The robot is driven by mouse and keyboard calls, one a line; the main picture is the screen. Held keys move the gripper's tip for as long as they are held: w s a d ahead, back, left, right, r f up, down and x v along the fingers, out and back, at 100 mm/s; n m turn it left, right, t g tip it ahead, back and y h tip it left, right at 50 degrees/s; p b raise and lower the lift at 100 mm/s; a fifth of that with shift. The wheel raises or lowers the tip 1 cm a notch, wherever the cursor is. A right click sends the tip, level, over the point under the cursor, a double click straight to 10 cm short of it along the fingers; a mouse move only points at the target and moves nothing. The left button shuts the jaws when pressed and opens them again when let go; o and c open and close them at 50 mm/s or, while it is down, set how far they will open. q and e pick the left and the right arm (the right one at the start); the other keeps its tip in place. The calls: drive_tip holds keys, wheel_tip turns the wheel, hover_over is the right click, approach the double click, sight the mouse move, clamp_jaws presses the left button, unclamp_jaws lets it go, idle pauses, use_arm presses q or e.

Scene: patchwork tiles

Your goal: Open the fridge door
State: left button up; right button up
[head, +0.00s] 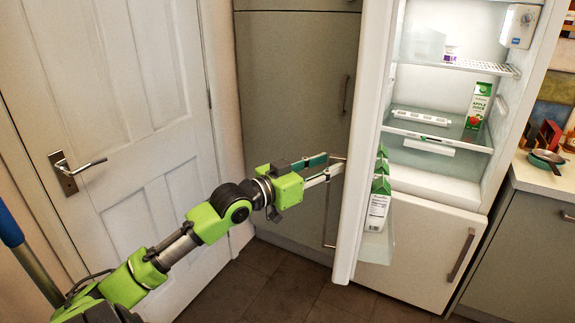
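The fridge (440,185) stands right of centre with its interior in plain view. Its white door (362,140) is swung wide open and shows nearly edge-on. The door's thin vertical handle (326,215) is on the outer side, facing left. My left gripper (335,163) reaches in from the left to the upper end of this handle. Its two fingers look apart, with a gap between them, and the tips are beside or around the handle; contact is not clear. My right gripper is not in view.
Cartons (379,200) stand in the door's inner shelf, and an apple juice carton (478,105) is inside the fridge. A grey cabinet (290,90) is behind the gripper. A white room door (120,120) is at left. A counter (545,178) is at right. Dark floor tiles (270,285) are clear.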

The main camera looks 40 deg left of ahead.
use_arm(q)
drive_tip(key=s+a+f+b, duration=0.1)
drive_tip(key=s+a+b, duration=0.1)
drive_tip(key=a+b, duration=0.4)
drive_tip(key=shift+s+a, duration=0.4)
drive_tip(key=shift+a, duration=0.15)
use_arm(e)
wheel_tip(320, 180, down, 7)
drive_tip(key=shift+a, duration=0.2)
use_arm(q)
drive_tip(key=shift+f, duration=0.1)
idle(0.3)
